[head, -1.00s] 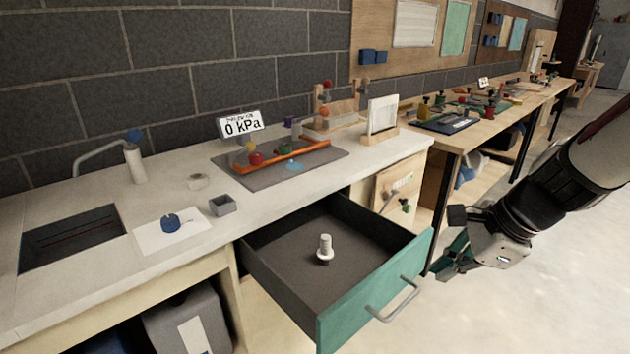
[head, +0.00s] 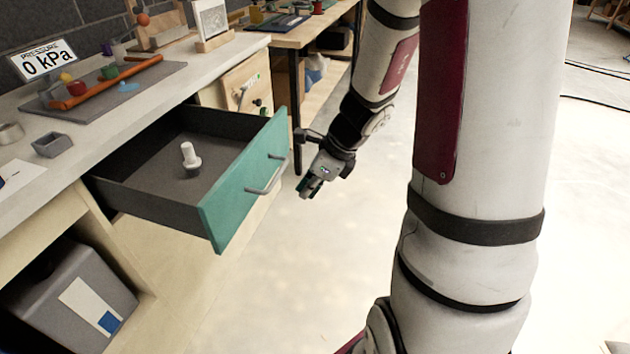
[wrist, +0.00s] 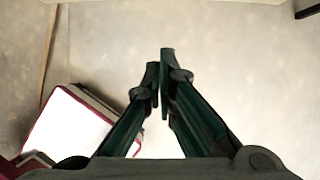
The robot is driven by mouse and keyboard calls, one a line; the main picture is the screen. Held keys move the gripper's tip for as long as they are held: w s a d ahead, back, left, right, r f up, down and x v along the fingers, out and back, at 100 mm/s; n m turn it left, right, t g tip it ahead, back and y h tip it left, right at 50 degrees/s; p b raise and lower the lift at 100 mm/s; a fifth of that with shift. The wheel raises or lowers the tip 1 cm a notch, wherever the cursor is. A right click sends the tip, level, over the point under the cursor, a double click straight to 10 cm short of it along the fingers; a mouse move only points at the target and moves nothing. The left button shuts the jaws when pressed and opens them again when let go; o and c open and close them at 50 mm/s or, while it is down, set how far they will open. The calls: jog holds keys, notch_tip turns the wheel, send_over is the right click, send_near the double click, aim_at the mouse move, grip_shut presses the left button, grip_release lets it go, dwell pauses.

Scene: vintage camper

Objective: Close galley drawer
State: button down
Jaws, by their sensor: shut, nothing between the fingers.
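The galley drawer (head: 150,198) is pulled well out from under the counter, with a dark grey box and a teal front (head: 238,190). A grey bar handle (head: 268,178) is on the front. A white, knob-like fitting (head: 190,156) stands inside the drawer. My gripper (head: 306,192) is to the right of the drawer front, apart from it, pointing down. In the wrist view my gripper (wrist: 160,85) has its dark green fingers together with nothing between them. The drawer is not visible in the wrist view.
The white counter (head: 40,180) holds a small grey box (head: 51,144) and a grey mat (head: 150,90) with several coloured parts. A grey bin (head: 70,295) stands under the counter. A wooden bench (head: 305,32) is farther back. The floor right of the drawer is clear.

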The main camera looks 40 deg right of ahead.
jog(key=shift+w+a, duration=0.65)
jog(key=shift+w, duration=0.25)
jog(key=shift+w+a, duration=0.6)
jog(key=shift+w, duration=0.25)
jog(key=shift+w, duration=0.1)
jog(key=p, duration=0.9)
send_over(187, 181)
jog(key=s+d, duration=0.1)
jog(key=s, duration=0.1)
jog(key=shift+w+d, duration=0.15)
jog(key=shift+w, duration=0.1)
jog(key=shift+w+a+b, duration=0.35)
jog(key=shift+w+a, duration=0.3)
jog(key=shift+w, duration=0.25)
jog(key=shift+a+r, duration=0.1)
